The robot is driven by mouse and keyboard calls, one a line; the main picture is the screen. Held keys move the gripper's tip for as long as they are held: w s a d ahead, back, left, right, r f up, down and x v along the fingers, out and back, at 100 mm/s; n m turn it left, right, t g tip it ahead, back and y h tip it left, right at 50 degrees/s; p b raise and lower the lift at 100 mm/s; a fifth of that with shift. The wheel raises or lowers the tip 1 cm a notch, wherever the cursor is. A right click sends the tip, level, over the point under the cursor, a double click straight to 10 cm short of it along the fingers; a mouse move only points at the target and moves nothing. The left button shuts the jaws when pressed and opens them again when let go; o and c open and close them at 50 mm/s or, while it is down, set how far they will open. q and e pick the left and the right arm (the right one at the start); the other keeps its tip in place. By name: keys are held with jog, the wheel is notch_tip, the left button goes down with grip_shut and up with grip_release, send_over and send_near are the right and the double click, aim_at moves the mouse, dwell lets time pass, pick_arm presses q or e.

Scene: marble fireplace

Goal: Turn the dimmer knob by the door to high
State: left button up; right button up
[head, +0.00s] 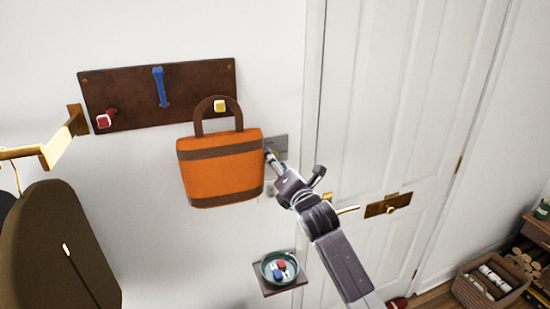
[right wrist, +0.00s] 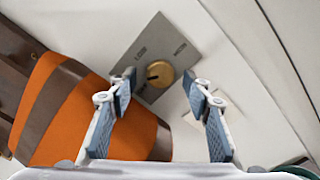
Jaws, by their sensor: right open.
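The dimmer knob (right wrist: 159,74) is a round brass knob on a grey metal wall plate (right wrist: 139,48), seen tilted in the right wrist view. A dark mark on the knob points toward the left of that picture. Small lettering on the plate is hard to read. In the head view the plate (head: 280,143) shows beside the orange bag, left of the door (head: 400,110); the knob is hidden there. My right gripper (right wrist: 163,88) is open, its fingers apart with the knob showing between and beyond their tips. I see no contact with the knob. My left gripper is not in view.
The orange bag (head: 222,172) hangs from a dark peg board (head: 130,88), close to my right gripper's left side. A small shelf (head: 270,290) with a bowl (head: 266,262) is below. The door's brass handle (head: 347,209) is to the right.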

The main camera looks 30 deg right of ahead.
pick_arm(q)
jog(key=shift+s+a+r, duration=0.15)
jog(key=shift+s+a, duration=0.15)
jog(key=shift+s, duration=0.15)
pick_arm(e)
jog(key=shift+w+d, duration=0.1)
jog(key=shift+w, duration=0.35)
jog(key=c, duration=1.1)
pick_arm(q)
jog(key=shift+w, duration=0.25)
